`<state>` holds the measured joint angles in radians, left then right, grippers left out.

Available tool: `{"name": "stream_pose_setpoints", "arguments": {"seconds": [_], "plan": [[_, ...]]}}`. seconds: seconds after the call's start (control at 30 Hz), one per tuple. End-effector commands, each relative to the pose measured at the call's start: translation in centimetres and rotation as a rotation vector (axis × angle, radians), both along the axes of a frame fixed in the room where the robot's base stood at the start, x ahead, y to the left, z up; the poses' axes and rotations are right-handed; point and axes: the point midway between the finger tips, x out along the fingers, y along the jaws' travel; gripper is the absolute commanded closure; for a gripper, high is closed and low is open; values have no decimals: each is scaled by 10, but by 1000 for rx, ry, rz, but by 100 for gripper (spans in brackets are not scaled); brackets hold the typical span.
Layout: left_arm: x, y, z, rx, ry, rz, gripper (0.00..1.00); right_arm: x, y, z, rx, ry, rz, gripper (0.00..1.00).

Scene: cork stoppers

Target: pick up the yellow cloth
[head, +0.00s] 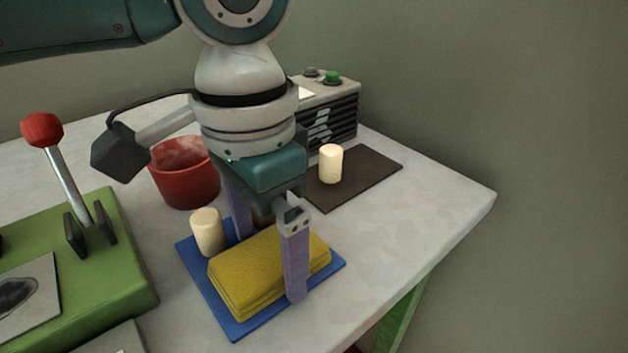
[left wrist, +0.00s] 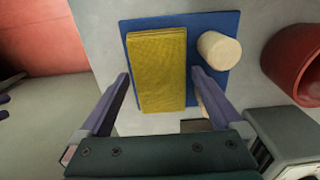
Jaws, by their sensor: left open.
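The yellow cloth (head: 250,276) is folded into a flat stack and lies on a blue mat (head: 243,328) near the table's front edge. In the left wrist view the cloth (left wrist: 158,70) lies beyond and partly between the fingers. My left gripper (head: 268,265) points down over the cloth, with one finger on its near side and the other on its far side. The left gripper (left wrist: 161,85) is open and nothing is held in it. I cannot tell whether the fingers touch the cloth.
A cork stopper (head: 208,232) stands on the blue mat beside the cloth; another (head: 331,164) stands on a dark mat (head: 378,174). A red pot (head: 184,180), a vented box (head: 334,122) and a green lever base (head: 107,270) stand around. The table's right side is clear.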

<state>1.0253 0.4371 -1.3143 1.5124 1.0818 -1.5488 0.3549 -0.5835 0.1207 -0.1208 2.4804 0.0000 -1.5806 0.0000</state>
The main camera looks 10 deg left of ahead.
Motion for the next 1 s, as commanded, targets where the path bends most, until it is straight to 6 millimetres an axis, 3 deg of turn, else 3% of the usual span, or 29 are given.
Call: {"name": "stream_pose_setpoints", "arguments": {"seconds": [0.23, 0.83, 1.0], "plan": [[0, 0, -1, -1, -1, -1, 1, 1, 0, 0, 1, -3, -1, 50], [0, 0, -1, -1, -1, -1, 69, 2, 0, 0, 1, -4, -1, 50], [0, 0, -1, -1, -1, -1, 70, 2, 0, 1, 0, -4, -2, 50]]}}
